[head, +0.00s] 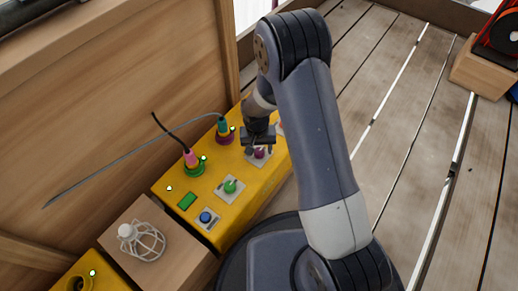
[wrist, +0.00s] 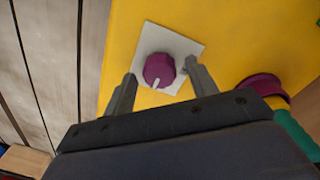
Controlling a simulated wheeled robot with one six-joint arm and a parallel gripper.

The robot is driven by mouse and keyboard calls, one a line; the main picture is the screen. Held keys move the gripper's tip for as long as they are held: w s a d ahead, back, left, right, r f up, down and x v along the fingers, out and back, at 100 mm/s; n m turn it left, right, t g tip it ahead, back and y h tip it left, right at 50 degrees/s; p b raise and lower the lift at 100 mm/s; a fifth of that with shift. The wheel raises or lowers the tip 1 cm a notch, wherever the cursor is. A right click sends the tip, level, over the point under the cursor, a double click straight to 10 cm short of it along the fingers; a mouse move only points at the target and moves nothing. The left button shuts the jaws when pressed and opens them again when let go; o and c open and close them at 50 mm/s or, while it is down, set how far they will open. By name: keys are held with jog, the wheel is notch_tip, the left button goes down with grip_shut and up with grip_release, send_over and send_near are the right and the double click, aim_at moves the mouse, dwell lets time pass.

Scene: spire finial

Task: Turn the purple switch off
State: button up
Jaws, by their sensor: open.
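The purple switch (wrist: 158,69) is a round knob with a pale pointer line, on a white square plate (wrist: 180,44) fixed to a yellow panel (wrist: 240,40). In the wrist view its pointer runs toward the lower edge of the picture. In the head view the purple switch (head: 259,153) shows just below my gripper (head: 258,146). In the wrist view my gripper (wrist: 158,88) is open, one finger on each side of the knob. I cannot tell whether either finger touches it.
A green knob (head: 230,186) and a blue knob (head: 206,217) sit farther along the panel. Plugs with cables stand behind, one pink (head: 190,158) and one teal (head: 223,126). A wooden wall (head: 110,90) rises behind. A caged bulb (head: 142,242) lies on a wooden box.

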jog(key=shift+c, duration=0.3)
jog(key=c, duration=0.9)
